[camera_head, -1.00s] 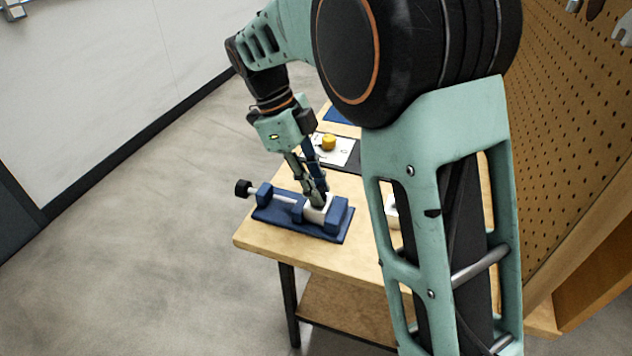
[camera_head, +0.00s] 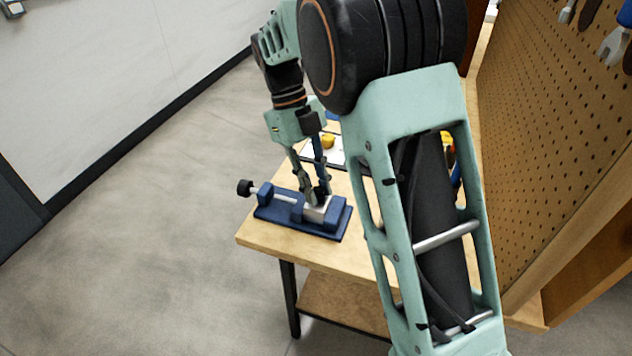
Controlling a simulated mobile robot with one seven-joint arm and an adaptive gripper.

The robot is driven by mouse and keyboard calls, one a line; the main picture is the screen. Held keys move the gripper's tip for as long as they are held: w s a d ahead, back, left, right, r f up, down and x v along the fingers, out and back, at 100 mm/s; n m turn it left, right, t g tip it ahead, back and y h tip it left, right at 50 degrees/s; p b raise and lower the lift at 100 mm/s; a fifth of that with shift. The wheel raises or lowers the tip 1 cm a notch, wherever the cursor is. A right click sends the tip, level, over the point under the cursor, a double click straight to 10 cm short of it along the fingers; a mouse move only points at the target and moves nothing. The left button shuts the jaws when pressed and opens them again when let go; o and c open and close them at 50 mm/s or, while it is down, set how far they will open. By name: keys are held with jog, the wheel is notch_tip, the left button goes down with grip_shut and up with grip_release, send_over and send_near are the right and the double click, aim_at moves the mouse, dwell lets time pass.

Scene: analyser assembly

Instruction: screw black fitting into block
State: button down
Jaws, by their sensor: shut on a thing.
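The light grey block (camera_head: 316,213) sits clamped in the blue vise (camera_head: 275,217) near the table's front left corner. My gripper (camera_head: 318,193) points down at the top of the block. Its fingers are shut on a small dark thing, which I take to be the black fitting; it is mostly hidden between the fingertips. I cannot tell how far the fitting sits in the block.
The vise's black knob (camera_head: 244,187) juts out at the left. Behind my gripper, a yellow round object (camera_head: 328,141) stands on a white sheet. My own arm hides the table's right part. A pegboard with tools (camera_head: 560,140) stands at the right.

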aim_at(317, 187)
jog(key=shift+r+m+g+y+p, duration=0.25)
jog(key=shift+m+p, duration=0.25)
jog(key=shift+m, duration=0.5)
jog(key=shift+w+f+m, duration=0.1)
jog(key=shift+f+m, duration=0.1)
jog(key=shift+m, duration=0.1)
jog(key=c, duration=1.1)
grip_release()
notch_tip(317, 187, up, 5)
jog(key=p, duration=0.5)
